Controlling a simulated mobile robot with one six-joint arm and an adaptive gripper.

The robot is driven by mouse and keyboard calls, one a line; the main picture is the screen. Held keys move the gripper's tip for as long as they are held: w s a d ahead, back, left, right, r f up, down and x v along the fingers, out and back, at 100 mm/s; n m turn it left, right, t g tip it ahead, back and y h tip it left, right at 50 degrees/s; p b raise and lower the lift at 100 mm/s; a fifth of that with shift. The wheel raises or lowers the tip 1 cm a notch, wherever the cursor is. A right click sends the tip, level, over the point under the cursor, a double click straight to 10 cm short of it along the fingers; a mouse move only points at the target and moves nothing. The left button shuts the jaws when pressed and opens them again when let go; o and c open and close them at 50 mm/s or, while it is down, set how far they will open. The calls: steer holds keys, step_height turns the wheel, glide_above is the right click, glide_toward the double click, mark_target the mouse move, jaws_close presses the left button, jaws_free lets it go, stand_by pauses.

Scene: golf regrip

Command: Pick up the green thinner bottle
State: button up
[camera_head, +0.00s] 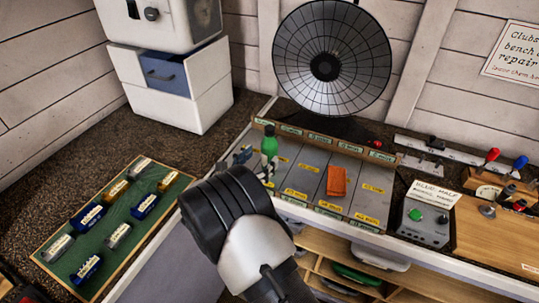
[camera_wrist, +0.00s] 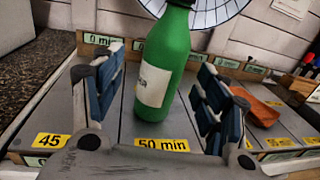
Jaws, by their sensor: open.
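The green thinner bottle (camera_head: 269,146) stands upright on the grey lane board (camera_head: 312,163) in the head view. It has a dark cap and a pale label. In the wrist view the green bottle (camera_wrist: 165,65) stands between and beyond my fingers, near the "50 min" label, with its top cut off by the frame. My gripper (camera_wrist: 155,100) is open, with one blue-padded finger on each side of the bottle. In the head view my arm hides most of the gripper (camera_head: 250,165). I cannot tell whether either pad touches the bottle.
An orange folded cloth (camera_head: 337,182) lies on a lane to the right. A low back rail (camera_head: 325,142) with labels runs behind the bottle. A black round fan-like dish (camera_head: 331,60) stands behind. A green tray (camera_head: 112,228) with several small labelled items lies left.

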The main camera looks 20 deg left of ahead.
mark_target(265, 156)
steer(key=b+x, duration=0.1)
steer(key=x, duration=0.4)
steer(key=shift+w+d+f, duration=0.1)
steer(key=shift+d+f, duration=0.05)
steer(key=shift+d, duration=0.1)
steer(key=c, duration=1.2)
steer(key=shift+c, duration=0.2)
